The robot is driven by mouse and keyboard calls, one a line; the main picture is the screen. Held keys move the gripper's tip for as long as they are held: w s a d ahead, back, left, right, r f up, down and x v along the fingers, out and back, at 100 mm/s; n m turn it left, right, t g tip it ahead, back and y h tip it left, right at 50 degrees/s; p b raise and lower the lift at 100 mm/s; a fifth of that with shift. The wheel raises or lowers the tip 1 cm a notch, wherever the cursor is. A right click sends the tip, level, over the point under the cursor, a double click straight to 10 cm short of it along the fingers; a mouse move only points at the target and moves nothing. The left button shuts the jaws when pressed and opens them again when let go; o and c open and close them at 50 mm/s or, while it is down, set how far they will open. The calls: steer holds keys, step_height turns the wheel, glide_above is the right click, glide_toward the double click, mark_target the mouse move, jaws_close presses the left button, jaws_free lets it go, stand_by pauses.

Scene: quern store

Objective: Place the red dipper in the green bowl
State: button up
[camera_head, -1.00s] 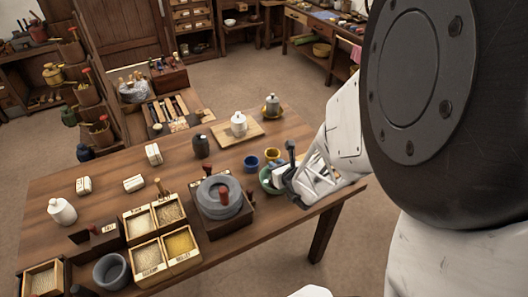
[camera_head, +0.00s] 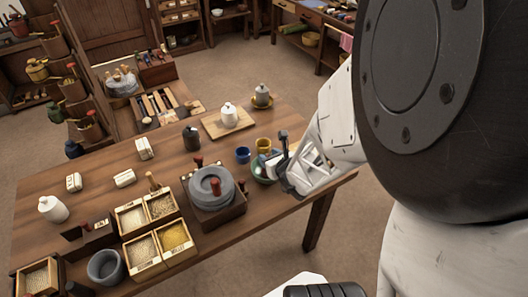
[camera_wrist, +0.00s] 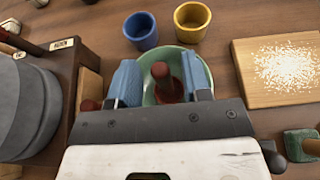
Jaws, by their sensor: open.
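The green bowl (camera_wrist: 203,68) stands on the wooden table; it also shows in the head view (camera_head: 258,176), partly behind my gripper. The red dipper (camera_wrist: 160,72) is in the bowl, its round-topped handle pointing up toward the wrist camera. My gripper (camera_wrist: 162,80) is open above the bowl, with one blue fingertip on each side of the handle and a visible gap to each. In the head view my gripper (camera_head: 284,168) is at the table's right end.
A blue cup (camera_wrist: 141,30) and a yellow cup (camera_wrist: 191,20) stand just beyond the bowl. A grey quern (camera_wrist: 28,105) in a wooden frame is to the left. A board with white grains (camera_wrist: 285,65) lies to the right. Labelled grain boxes (camera_head: 145,250) stand at the front.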

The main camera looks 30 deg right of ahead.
steer(key=v, duration=0.6)
steer(key=shift+s, duration=0.15)
steer(key=shift+r, duration=0.15)
stand_by(0.4)
steer(key=s+a+r+n+g+y, duration=0.2)
steer(key=a+r+n+g+y, duration=0.5)
steer(key=a+r+n, duration=0.9)
steer(key=s+r+n+g+h, duration=0.4)
steer(key=s+r+n+h, duration=0.3)
steer(key=n, duration=1.2)
steer(key=shift+s+a+r+n, duration=0.3)
steer(key=shift+s+r+n, duration=0.1)
steer(key=shift+s+r, duration=1.15)
steer(key=shift+w, duration=0.1)
